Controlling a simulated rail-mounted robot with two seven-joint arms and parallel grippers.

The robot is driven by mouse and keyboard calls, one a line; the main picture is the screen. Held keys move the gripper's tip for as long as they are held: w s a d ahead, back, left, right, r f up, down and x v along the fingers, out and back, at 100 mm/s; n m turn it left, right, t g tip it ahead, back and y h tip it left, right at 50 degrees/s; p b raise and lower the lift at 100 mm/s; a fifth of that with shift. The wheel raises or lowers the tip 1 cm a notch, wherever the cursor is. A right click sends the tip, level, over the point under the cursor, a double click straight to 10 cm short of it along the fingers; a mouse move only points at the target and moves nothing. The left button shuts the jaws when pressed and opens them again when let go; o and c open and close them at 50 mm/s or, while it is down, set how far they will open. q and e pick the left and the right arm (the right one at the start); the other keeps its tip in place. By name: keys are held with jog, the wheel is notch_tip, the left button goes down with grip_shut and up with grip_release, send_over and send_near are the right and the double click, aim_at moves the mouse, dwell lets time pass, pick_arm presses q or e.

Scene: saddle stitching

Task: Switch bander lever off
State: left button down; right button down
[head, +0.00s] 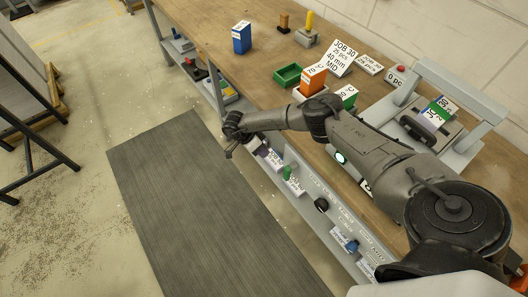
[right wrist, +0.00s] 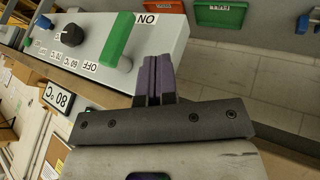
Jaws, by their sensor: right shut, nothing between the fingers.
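The bander lever is a green bar (head: 287,172) on the pale control panel along the bench front. In the right wrist view the green lever (right wrist: 117,42) stands between an ON label (right wrist: 147,19) and an OFF label (right wrist: 92,67). My right gripper (head: 270,158) is beside the lever, in front of the panel. In the right wrist view its purple fingers (right wrist: 152,62) are together and empty, just right of the lever. I cannot tell whether they touch it. My left gripper is out of view.
A black knob (right wrist: 72,35) sits beside the lever on the panel. A blue lever (head: 351,245) is farther along the bench front. A green tray (head: 287,76) and an orange box (head: 313,80) stand on the bench. The floor mat (head: 190,200) is clear.

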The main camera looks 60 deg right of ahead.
aim_at(287, 173)
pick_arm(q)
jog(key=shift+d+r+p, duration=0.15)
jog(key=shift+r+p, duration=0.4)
pick_arm(e)
jog(key=s+f, duration=0.5)
jog(key=s, duration=0.2)
jog(key=shift+s+f, duration=0.3)
jog(key=shift+s, duration=0.1)
jog(key=shift+s, duration=0.1)
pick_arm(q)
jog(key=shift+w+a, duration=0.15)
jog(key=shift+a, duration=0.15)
pick_arm(e)
jog(key=shift+f+g, duration=0.1)
jog(key=shift+g, duration=0.2)
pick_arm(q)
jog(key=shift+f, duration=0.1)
pick_arm(e)
jog(key=shift+s, duration=0.1)
